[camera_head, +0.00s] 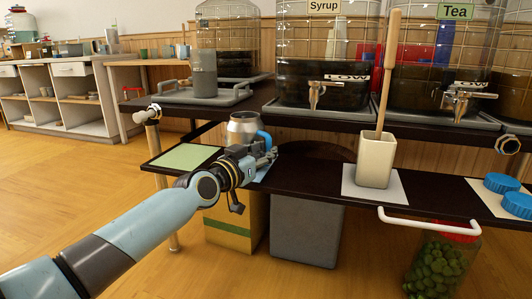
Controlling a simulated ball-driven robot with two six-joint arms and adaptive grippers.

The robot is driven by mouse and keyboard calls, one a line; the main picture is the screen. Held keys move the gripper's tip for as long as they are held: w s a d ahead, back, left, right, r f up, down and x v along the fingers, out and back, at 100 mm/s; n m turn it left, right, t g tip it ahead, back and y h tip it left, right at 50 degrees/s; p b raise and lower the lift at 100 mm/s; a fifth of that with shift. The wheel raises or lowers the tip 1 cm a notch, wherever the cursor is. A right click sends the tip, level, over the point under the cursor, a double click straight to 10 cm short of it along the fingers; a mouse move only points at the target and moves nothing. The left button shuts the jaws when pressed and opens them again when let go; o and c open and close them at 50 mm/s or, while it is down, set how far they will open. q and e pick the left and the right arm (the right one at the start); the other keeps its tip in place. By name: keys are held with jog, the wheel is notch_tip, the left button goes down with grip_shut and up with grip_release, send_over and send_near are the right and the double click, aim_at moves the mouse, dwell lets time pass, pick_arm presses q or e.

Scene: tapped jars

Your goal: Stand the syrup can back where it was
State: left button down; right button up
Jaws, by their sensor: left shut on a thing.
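A silver can (243,124) with a blue handle (264,138), which I take for the syrup can, is at the left part of the lower dark shelf (318,179). My left gripper (266,158) is shut on it; the gripper and wrist hide the can's lower part, so I cannot tell whether its base touches the shelf. The can looks upright. A green mat (182,158) lies bare to its left, and a pale blue mat (264,172) shows partly behind the gripper. The jar labelled Syrup (322,55), with a metal tap, stands on the upper shelf behind. My right gripper is not in view.
A beige pot (376,158) with a wooden stick stands on a white mat (351,186) to the right. Blue lids (502,183) lie at the far right. The Tea jar (437,60) and a tray with a grey cylinder (203,74) are above. A white rail (420,224) juts out in front.

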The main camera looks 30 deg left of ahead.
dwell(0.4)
pick_arm(q)
jog(key=c, duration=1.3)
grip_release()
jog(key=shift+c, duration=0.2)
jog(key=shift+f, duration=0.2)
jog(key=shift+s, duration=0.15)
jog(key=shift+s+r, duration=0.1)
jog(key=shift+s, duration=0.4)
jog(key=s, duration=0.2)
jog(key=s+p, duration=0.1)
jog(key=s, duration=0.1)
jog(key=s+p, duration=0.1)
jog(key=s, duration=0.1)
jog(key=shift+s+a, duration=0.3)
jog(key=shift+s, duration=0.05)
